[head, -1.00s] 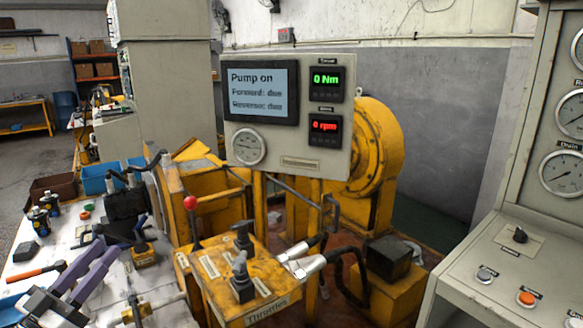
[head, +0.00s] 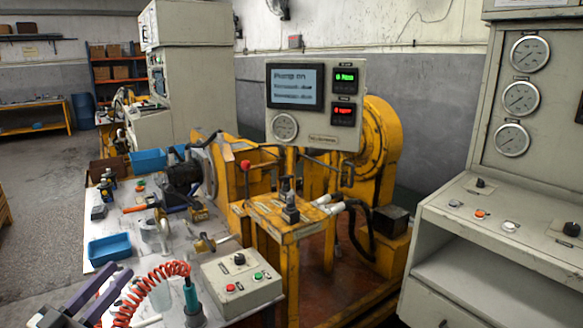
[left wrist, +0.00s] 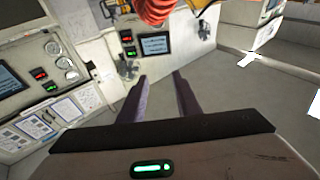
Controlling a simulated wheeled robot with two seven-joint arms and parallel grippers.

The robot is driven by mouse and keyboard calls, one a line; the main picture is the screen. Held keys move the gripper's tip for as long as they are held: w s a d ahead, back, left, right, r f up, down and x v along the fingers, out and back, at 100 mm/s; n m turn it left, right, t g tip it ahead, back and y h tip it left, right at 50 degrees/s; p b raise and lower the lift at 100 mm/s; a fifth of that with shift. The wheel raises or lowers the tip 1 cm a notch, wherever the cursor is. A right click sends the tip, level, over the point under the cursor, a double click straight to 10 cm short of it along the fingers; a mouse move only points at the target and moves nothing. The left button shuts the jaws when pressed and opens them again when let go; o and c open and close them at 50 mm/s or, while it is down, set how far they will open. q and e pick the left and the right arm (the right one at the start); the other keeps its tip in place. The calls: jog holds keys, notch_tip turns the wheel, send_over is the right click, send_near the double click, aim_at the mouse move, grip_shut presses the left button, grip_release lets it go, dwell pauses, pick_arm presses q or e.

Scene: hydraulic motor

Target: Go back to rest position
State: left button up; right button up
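My left gripper (head: 122,270) shows at the lower left of the head view, beside the workbench (head: 135,257) with its purple fingers apart. In the left wrist view the gripper (left wrist: 160,78) has two separate fingers and nothing between them, so it is open and empty. My right gripper is in neither view.
A grey button box (head: 242,283), a red coiled hose (head: 150,280) and a blue tray (head: 109,248) are on the bench close to my left gripper. A gauge console (head: 500,190) stands at the right. The floor (head: 40,220) at the left is open.

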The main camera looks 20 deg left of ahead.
pick_arm(q)
jog(key=s+d+f+g+b, duration=0.25)
jog(key=d+f, duration=0.45)
jog(key=f, duration=0.6)
jog(key=s+d+f+g+b, duration=0.2)
jog(key=s+d+f+g, duration=0.15)
jog(key=d+f, duration=0.7)
jog(key=s+d+f+g+b, duration=0.2)
jog(key=s+d+f, duration=0.3)
jog(key=d+f, duration=0.3)
jog(key=s+d+f+m+g+h+b, duration=0.1)
jog(key=s+d+f+g, duration=0.3)
jog(key=d+f, duration=0.4)
jog(key=shift+s+d+b, duration=0.45)
jog(key=shift+s+d, duration=0.05)
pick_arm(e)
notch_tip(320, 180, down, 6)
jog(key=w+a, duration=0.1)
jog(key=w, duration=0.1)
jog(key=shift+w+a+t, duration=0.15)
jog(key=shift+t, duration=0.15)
